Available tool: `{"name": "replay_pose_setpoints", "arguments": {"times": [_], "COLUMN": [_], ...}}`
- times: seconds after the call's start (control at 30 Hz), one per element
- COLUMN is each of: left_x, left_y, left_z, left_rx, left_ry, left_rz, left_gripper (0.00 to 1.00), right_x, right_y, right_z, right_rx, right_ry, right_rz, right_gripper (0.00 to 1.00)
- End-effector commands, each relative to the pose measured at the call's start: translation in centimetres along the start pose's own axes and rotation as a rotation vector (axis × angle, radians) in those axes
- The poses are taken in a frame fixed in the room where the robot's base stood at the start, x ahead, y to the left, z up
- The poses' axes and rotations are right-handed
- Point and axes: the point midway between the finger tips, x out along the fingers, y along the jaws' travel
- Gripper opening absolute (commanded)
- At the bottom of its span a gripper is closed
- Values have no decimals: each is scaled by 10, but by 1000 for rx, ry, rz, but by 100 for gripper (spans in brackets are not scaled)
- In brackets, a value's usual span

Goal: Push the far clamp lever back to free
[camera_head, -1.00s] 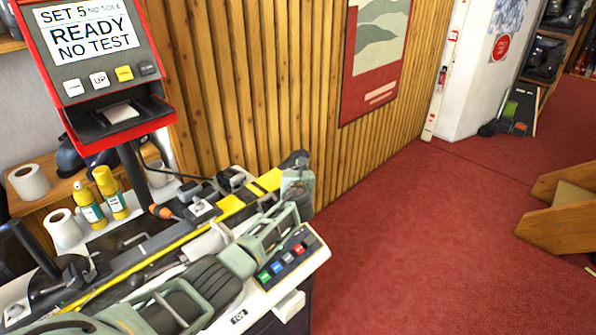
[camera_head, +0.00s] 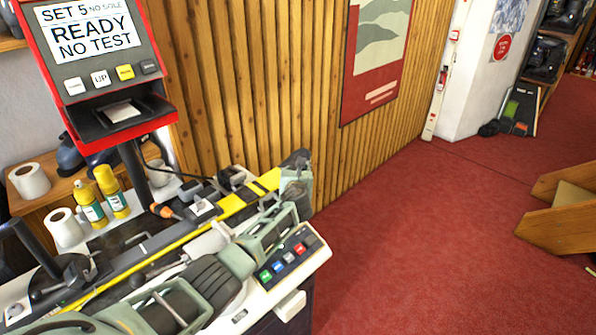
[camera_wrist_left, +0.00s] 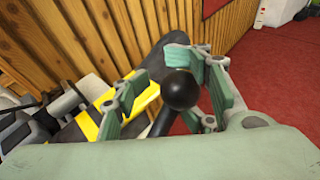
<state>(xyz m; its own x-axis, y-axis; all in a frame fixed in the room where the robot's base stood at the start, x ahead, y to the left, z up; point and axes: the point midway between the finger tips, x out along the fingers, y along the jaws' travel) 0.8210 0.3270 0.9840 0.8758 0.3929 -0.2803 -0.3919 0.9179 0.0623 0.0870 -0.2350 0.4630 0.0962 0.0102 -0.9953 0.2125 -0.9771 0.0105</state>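My left gripper (camera_head: 297,184) is at the far end of the bench, over the tip of a black and yellow ski (camera_head: 190,236). In the left wrist view, the far clamp lever (camera_wrist_left: 180,90) shows as a black ball knob on a short dark stem. The knob stands between the green finger pads, nearer the right-hand pad; I cannot tell whether it touches. The fingers are apart. In the head view my gripper and arm hide this knob. A near clamp with a black lever (camera_head: 27,246) stands at the left end of the ski. My right gripper is not in view.
A red-framed display (camera_head: 98,60) reads "SET 5", "READY", "NO TEST". Yellow-capped bottles (camera_head: 113,194) and paper rolls (camera_head: 64,228) stand behind the ski. A button panel (camera_head: 290,255) sits by my forearm. A slatted wood wall (camera_head: 250,90) rises close behind. Red carpet lies open to the right.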

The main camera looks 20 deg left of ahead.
Motion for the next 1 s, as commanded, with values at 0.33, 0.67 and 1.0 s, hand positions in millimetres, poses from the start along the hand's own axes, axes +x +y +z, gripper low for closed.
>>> {"name": "replay_pose_setpoints", "arguments": {"times": [0.33, 0.67, 1.0], "left_x": [3, 1, -26], "left_y": [10, 7, 6], "left_z": [11, 5, 0], "left_rx": [-4, -2, 0], "left_ry": [-14, -7, -3], "left_rz": [15, 10, 8], "left_gripper": [38, 38, 38], "right_x": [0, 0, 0], "right_y": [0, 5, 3], "right_z": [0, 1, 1], "right_rx": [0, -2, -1], "right_ry": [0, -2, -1], "right_rz": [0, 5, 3], "right_gripper": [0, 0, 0]}}
